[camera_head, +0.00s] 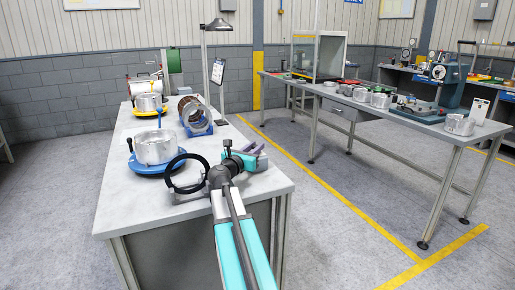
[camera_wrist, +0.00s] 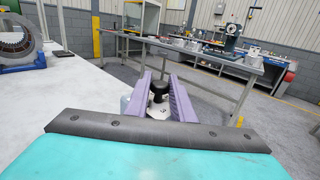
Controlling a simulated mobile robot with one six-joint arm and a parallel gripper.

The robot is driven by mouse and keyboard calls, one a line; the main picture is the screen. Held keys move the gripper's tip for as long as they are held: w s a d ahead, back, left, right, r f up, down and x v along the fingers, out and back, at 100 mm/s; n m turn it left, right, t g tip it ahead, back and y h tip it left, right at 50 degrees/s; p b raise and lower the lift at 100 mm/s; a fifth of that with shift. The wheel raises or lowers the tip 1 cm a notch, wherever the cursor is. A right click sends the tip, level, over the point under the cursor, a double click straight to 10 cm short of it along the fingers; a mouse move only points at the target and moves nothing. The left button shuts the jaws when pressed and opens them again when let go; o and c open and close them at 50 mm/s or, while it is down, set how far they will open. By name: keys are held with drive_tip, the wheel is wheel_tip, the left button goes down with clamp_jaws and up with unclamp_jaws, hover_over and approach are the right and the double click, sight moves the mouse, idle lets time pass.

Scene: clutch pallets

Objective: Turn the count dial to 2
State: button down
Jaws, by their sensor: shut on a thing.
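The count dial has a black knob (camera_wrist: 158,88) above a pale face (camera_wrist: 151,109) with a dark figure that looks like a 3. In the wrist view my gripper (camera_wrist: 161,79) has its two purple fingers on either side of the knob, shut on it. In the head view my gripper (camera_head: 257,149) is low at the right edge of the near bench, and the dial is hidden there behind my arm. The pointer's setting cannot be read.
On the near bench (camera_head: 128,207) stand a metal pot on a blue base (camera_head: 157,147), a black ring (camera_head: 171,181) close left of my wrist, and a brown coil (camera_head: 194,113). A long bench (camera_head: 398,114) stands right, across open floor.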

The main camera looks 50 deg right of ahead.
drive_tip(key=shift+s+d+f, duration=0.15)
drive_tip(key=shift+s+d, duration=0.05)
drive_tip(key=shift+s, duration=0.1)
drive_tip(key=c, duration=1.6)
unclamp_jaws()
drive_tip(key=shift+o, duration=0.2)
drive_tip(key=shift+w, duration=0.1)
drive_tip(key=shift+a, duration=0.1)
drive_tip(key=shift+v, duration=3.7)
